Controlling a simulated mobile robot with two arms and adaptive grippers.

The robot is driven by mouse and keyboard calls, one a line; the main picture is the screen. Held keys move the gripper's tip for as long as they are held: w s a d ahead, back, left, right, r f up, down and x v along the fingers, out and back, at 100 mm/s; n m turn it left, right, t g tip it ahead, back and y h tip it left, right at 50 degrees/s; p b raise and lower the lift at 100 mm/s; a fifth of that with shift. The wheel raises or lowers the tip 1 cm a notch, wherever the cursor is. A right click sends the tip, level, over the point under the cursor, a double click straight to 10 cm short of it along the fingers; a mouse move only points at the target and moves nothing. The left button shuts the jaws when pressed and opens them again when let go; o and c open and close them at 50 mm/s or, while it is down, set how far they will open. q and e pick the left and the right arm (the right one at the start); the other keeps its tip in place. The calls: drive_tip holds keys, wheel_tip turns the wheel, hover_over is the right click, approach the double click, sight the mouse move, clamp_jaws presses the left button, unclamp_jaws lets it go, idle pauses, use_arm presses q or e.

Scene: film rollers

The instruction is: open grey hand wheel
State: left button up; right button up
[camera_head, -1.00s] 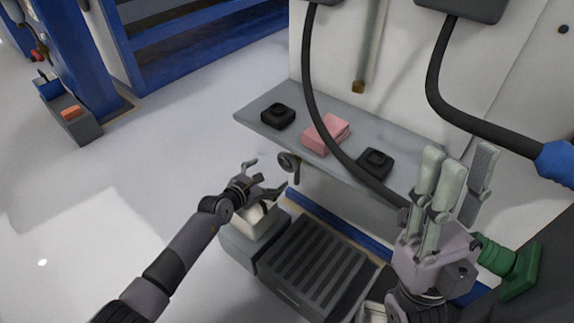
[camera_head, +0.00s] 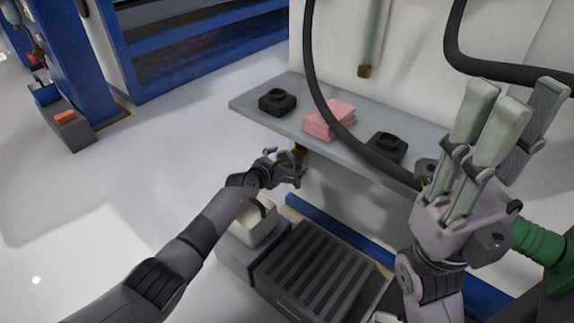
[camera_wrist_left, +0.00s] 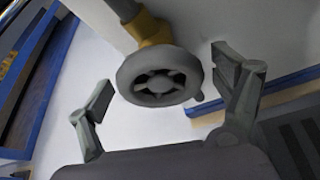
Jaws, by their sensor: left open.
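The grey hand wheel (camera_wrist_left: 160,78) is round with a spoked middle and a small knob at its lower right rim. It sits on a brass-coloured fitting (camera_wrist_left: 151,32). My left gripper (camera_head: 286,166) is open in front of the wheel, below the shelf edge. In the left wrist view, its two fingers (camera_wrist_left: 164,76) stand on either side of the wheel, with gaps and no clear contact. In the head view the gripper hides most of the wheel. My right gripper (camera_head: 507,115) is raised at the right, its pale fingers spread and empty.
A grey shelf (camera_head: 250,104) carries a black device (camera_head: 278,101), pink blocks (camera_head: 328,121) and another black device (camera_head: 386,147). A black hose (camera_head: 319,82) hangs across it. Below are a dark slatted box (camera_head: 318,270) and a pale container (camera_head: 252,222). Open floor lies left.

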use_arm(q)
drive_tip(key=shift+c, duration=0.4)
drive_tip(key=c, duration=1.1)
